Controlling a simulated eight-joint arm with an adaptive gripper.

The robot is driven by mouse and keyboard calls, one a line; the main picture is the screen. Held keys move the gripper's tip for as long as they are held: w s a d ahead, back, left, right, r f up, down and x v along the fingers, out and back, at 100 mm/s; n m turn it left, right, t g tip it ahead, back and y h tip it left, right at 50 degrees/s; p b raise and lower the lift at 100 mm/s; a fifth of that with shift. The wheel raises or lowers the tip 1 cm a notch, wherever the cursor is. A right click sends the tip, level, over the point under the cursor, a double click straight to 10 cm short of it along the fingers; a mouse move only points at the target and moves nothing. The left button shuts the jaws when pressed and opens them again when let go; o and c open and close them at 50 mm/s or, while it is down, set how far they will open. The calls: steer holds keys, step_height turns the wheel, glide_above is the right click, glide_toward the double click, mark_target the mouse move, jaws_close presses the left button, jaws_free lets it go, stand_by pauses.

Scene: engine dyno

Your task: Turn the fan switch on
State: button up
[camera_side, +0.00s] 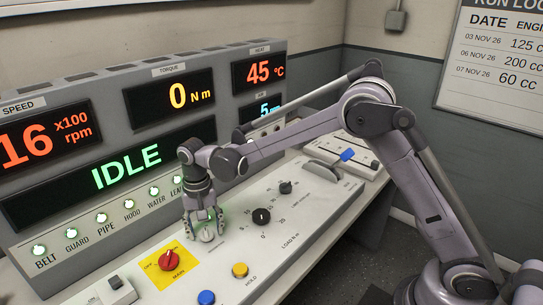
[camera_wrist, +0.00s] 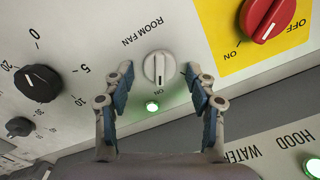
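The fan switch (camera_wrist: 158,67) is a pale round knob with a raised grip bar, beside the words ROOM FAN. In the wrist view its bar is upright, with its lower end toward the ON label and a lit green lamp (camera_wrist: 152,106). My gripper (camera_wrist: 158,76) is open, with one finger on each side of the knob and a visible gap on both sides. In the side view my gripper (camera_side: 205,229) points down over the knob (camera_side: 207,235), which is partly hidden between the fingers.
A red MAIN knob (camera_side: 169,260) on a yellow plate stands close by. A black dial (camera_side: 261,216) and a smaller black knob (camera_side: 285,187) lie on the other side. Blue (camera_side: 206,297) and yellow (camera_side: 240,269) buttons are near the front. The display console (camera_side: 105,115) rises behind.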

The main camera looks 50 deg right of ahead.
mark_target(206, 231)
steer(key=shift+r, duration=0.15)
step_height(206, 231, up, 12)
stand_by(0.6)
steer(key=shift+s+d, duration=0.1)
steer(key=s+d+r+n+t, duration=0.3)
steer(key=s+d+r, duration=0.2)
steer(key=s+d, duration=0.5)
steer(key=s+d+f+n+t, duration=0.1)
steer(key=s+d+f+t, duration=0.1)
steer(key=s, duration=0.4)
steer(key=s+d+f+n+t, duration=0.2)
steer(key=s, duration=0.4)
steer(key=shift+s+d+f, duration=0.25)
steer(key=shift+d+f, duration=0.05)
steer(key=shift+f, duration=0.1)
steer(key=shift+o, duration=0.4)
